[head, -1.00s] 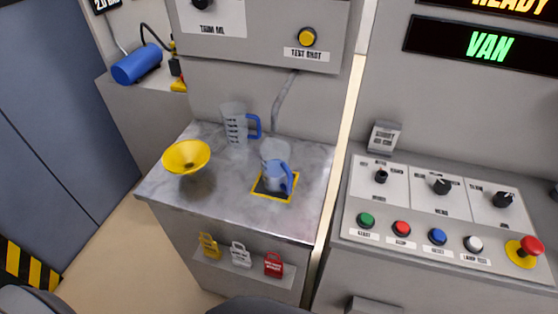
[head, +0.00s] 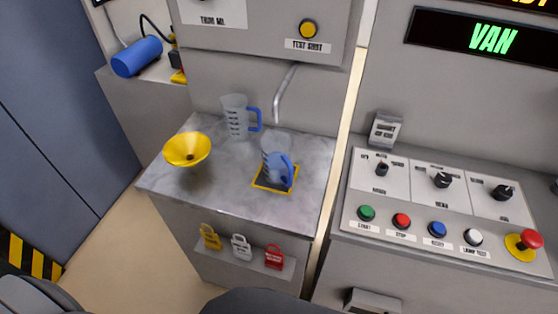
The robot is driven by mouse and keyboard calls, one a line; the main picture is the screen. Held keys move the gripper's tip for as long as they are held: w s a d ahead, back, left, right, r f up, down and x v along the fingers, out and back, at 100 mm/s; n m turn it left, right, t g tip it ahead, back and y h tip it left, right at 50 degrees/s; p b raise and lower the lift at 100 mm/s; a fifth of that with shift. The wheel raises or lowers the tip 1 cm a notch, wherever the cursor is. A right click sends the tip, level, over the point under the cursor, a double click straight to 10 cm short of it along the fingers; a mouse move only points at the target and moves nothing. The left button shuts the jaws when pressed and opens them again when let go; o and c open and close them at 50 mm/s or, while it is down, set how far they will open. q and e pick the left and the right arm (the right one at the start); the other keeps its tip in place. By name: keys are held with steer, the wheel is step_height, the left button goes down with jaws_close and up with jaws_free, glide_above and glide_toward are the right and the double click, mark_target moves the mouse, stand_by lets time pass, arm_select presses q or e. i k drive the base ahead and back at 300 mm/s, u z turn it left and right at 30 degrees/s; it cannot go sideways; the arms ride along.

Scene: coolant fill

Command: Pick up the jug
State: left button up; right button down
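Two clear measuring jugs with blue handles stand on the grey counter (head: 225,195). The nearer jug (head: 270,147) stands on a yellow-edged black square (head: 261,185), below the end of a grey spout, with its handle towards the front right. The farther jug (head: 236,120) stands behind it to the left, with dark scale marks and its handle to the right. Neither of my grippers is in view. Grey rounded parts at the bottom edge look like my own arms or body.
A yellow funnel (head: 187,150) is at the counter's left. The grey spout (head: 284,95) comes down from the panel with the yellow button (head: 308,28). Several padlocks hang on the counter front. A control console (head: 440,205) stands to the right. The counter's front middle is clear.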

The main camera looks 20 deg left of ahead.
mark_target(276, 145)
steer(key=k, duration=0.5)
steer(key=z, duration=1.9)
steer(key=i, duration=0.95)
steer(key=u, duration=1.9)
